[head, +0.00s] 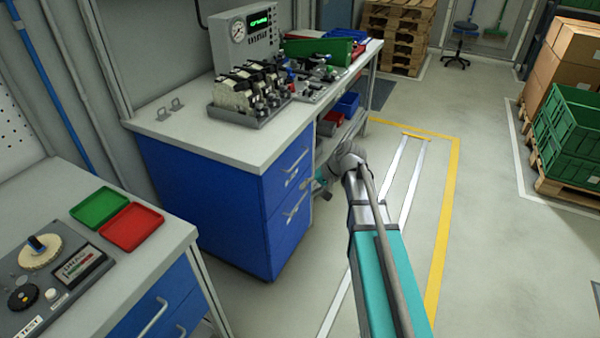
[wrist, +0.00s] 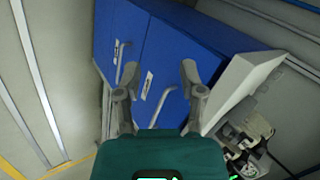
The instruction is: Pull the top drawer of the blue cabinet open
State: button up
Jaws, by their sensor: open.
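The blue cabinet (head: 205,205) stands under a grey worktop, with drawer fronts facing right. Its top drawer (head: 279,185) sits flush and shut, with a pale bar handle (head: 297,163). My gripper (head: 319,187) is just off the drawer fronts in the head view, partly hidden by my own wrist. In the wrist view my gripper (wrist: 157,84) is open and empty. The top drawer's handle (wrist: 160,106) shows between its fingers in the picture; I cannot tell the depth gap. The lower drawer's handle (wrist: 120,58) lies farther up left.
The worktop (head: 180,135) overhangs the drawers and carries a valve unit (head: 250,90) and a gauge box (head: 245,35). A nearer bench (head: 150,250) holds green and red trays. The floor (head: 410,210) right of the cabinet is clear. Green crates (head: 570,125) stand far right.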

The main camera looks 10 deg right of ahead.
jog(key=w+d+f+m+t+y+b, duration=0.1)
jog(key=w+d+f+t+y+b, duration=0.15)
jog(key=w+b, duration=0.3)
jog(key=w+d+f+m+t+y+b, duration=0.1)
jog(key=w+d+f+b, duration=0.1)
jog(key=w+f+b, duration=0.3)
jog(key=m+t+y+b, duration=0.2)
jog(key=m+t+b, duration=0.1)
jog(key=b, duration=0.3)
send_near(298, 160)
jog(key=s+d, duration=0.1)
jog(key=d, duration=0.2)
jog(key=shift+s+d, duration=0.1)
jog(key=shift+s, duration=0.3)
jog(key=shift+w, duration=0.1)
jog(key=b+x, duration=0.2)
jog(key=x, duration=1.1)
jog(key=shift+a+b, duration=0.4)
jog(key=shift+a, duration=0.05)
grip_shut()
jog(key=shift+d, duration=0.25)
jog(key=shift+a+n, duration=0.25)
jog(key=shift+n, duration=0.05)
